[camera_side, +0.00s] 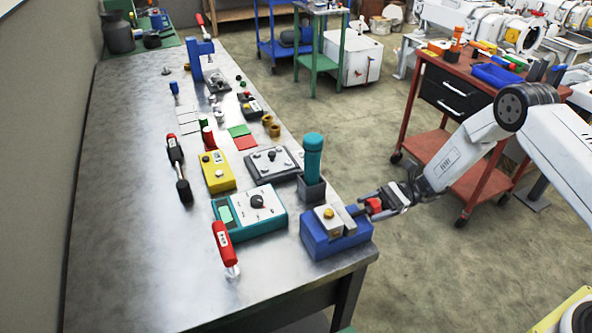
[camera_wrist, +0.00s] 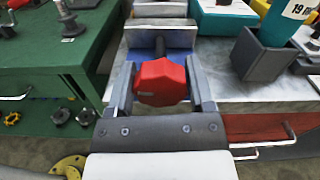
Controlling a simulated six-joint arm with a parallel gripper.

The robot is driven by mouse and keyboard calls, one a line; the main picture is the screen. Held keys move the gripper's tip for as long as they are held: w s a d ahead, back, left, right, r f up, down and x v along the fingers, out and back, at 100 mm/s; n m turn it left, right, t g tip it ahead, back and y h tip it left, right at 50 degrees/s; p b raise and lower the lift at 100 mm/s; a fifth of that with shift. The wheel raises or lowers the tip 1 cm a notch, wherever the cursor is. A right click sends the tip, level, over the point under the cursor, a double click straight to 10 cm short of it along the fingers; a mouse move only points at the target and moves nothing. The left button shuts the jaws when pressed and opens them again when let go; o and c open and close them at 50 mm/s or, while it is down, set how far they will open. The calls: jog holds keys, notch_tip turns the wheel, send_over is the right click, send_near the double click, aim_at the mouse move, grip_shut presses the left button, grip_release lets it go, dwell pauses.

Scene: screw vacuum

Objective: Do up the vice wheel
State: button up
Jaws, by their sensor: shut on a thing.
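The blue vice (camera_side: 335,235) stands at the near right corner of the metal bench, with a yellow-topped block (camera_side: 328,216) at its jaws. Its red wheel (camera_side: 373,205) sticks out past the bench edge on the right. My gripper (camera_side: 384,202) reaches in from the right and is shut on the wheel. In the wrist view the red wheel (camera_wrist: 161,82) sits between my two grey fingers, in line with the dark screw (camera_wrist: 160,50) behind it. The vice jaws (camera_wrist: 160,37) show at the top of that view, and the wheel hides part of the screw.
A dark holder with a teal cylinder (camera_side: 313,155) stands just behind the vice. A teal meter (camera_side: 250,213) and a red-handled tool (camera_side: 222,243) lie to its left. A red cart (camera_side: 470,165) stands behind my arm.

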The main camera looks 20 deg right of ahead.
jog(key=shift+n, duration=0.5)
jog(key=o, duration=1.2)
jog(key=shift+o, duration=0.2)
jog(key=shift+d, duration=0.1)
jog(key=d, duration=0.7)
jog(key=shift+d, duration=0.35)
